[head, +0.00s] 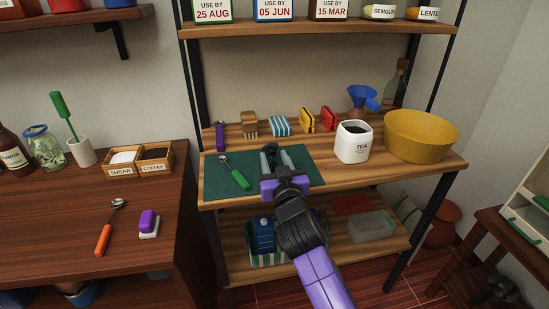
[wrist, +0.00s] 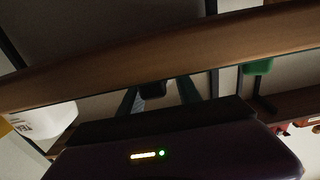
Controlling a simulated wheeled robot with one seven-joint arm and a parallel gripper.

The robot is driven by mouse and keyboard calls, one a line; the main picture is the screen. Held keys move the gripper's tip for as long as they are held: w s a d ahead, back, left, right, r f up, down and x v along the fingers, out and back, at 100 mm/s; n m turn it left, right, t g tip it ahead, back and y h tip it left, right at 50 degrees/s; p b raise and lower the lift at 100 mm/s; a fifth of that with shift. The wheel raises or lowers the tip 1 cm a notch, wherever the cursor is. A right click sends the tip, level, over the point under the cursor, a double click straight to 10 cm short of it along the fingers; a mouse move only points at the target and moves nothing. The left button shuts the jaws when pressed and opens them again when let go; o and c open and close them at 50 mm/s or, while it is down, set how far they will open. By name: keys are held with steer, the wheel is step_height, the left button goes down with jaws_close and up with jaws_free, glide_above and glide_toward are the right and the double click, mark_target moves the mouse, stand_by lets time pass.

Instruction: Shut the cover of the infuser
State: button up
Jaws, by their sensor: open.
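On the green mat (head: 309,177) lies a small metal-headed tool with a green handle (head: 238,178); I cannot tell whether it is the infuser or a spoon. A small dark grey thing (head: 270,149) shows at my gripper's far end; it may be the infuser, but its cover cannot be made out. My gripper (head: 277,160) is over the mat, right of the green-handled tool, with its fingers apart and nothing clearly held. In the dim wrist view my gripper's fingers (wrist: 160,98) show apart, with a dark shape between them that I cannot identify.
A white tea canister (head: 353,142) and a yellow bowl (head: 421,136) stand to the right. A blue funnel (head: 362,98), a wooden brush (head: 249,124) and several small packets line the back. A shelf (head: 310,29) with labelled containers hangs above.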

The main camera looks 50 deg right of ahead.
steer(key=shift+w+d, duration=0.15)
steer(key=shift+w, duration=0.05)
steer(key=shift+c, duration=0.2)
jaws_close()
steer(key=shift+r+p, duration=0.2)
steer(key=shift+p, duration=0.25)
